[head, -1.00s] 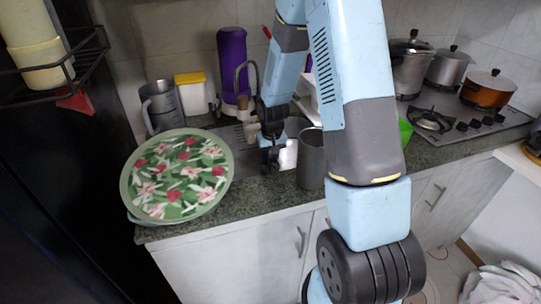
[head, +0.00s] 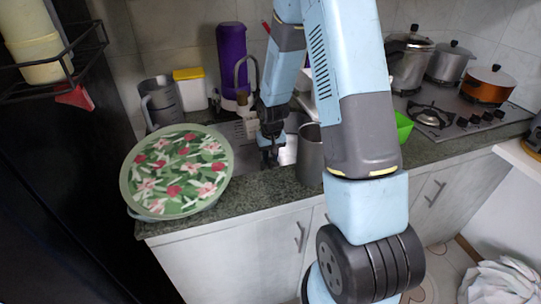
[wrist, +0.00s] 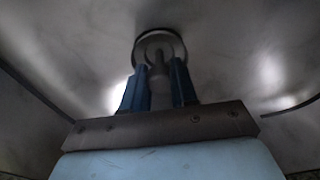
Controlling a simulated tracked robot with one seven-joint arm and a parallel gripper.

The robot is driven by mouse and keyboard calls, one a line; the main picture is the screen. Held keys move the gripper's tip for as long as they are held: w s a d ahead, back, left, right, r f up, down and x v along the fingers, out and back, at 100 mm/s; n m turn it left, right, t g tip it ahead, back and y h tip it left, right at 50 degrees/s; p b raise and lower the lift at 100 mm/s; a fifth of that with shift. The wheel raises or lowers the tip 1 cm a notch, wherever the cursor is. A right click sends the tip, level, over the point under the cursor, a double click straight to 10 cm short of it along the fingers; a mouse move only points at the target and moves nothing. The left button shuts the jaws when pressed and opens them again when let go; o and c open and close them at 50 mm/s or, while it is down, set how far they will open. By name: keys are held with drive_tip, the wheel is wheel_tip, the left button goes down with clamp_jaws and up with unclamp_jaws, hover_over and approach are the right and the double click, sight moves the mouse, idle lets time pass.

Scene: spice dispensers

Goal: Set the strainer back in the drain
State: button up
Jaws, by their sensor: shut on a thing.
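In the wrist view, the strainer (wrist: 158,46) shows as a round metal disc with an upright stem between my fingers. My gripper (wrist: 159,68) is shut on that stem, its two blue fingers either side. A dark ring, the drain (wrist: 139,36), surrounds the disc in this view; I cannot tell whether the strainer is seated in it or just above. In the head view, my gripper (head: 268,155) points down into the sink (head: 289,152); the strainer is hidden there.
A steel cup (head: 309,160) stands close to the right of my gripper. A floral round lid (head: 178,172) covers the counter at left. A faucet (head: 243,75) and purple bottle (head: 231,55) stand behind. Sink walls (wrist: 40,60) surround my fingers.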

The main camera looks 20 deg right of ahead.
drive_tip(key=shift+f, duration=0.4)
drive_tip(key=o, duration=1.1)
drive_tip(key=shift+r, duration=0.1)
wheel_tip(320, 180, up, 12)
drive_tip(key=s, duration=0.1)
wheel_tip(320, 180, up, 12)
drive_tip(key=t, duration=0.1)
hover_over(271, 167)
drive_tip(key=s, duration=0.6)
drive_tip(key=s+r+t, duration=0.1)
drive_tip(key=s+r, duration=0.3)
drive_tip(key=s, duration=0.3)
drive_tip(key=s+r+t, duration=0.1)
drive_tip(key=s+r, duration=0.3)
drive_tip(key=s, duration=0.2)
drive_tip(key=s+r+t, duration=0.1)
drive_tip(key=s+r, duration=0.4)
drive_tip(key=s, duration=0.2)
drive_tip(key=shift+s+d+r, duration=0.1)
drive_tip(key=shift+s+d, duration=0.15)
drive_tip(key=shift+s, duration=0.1)
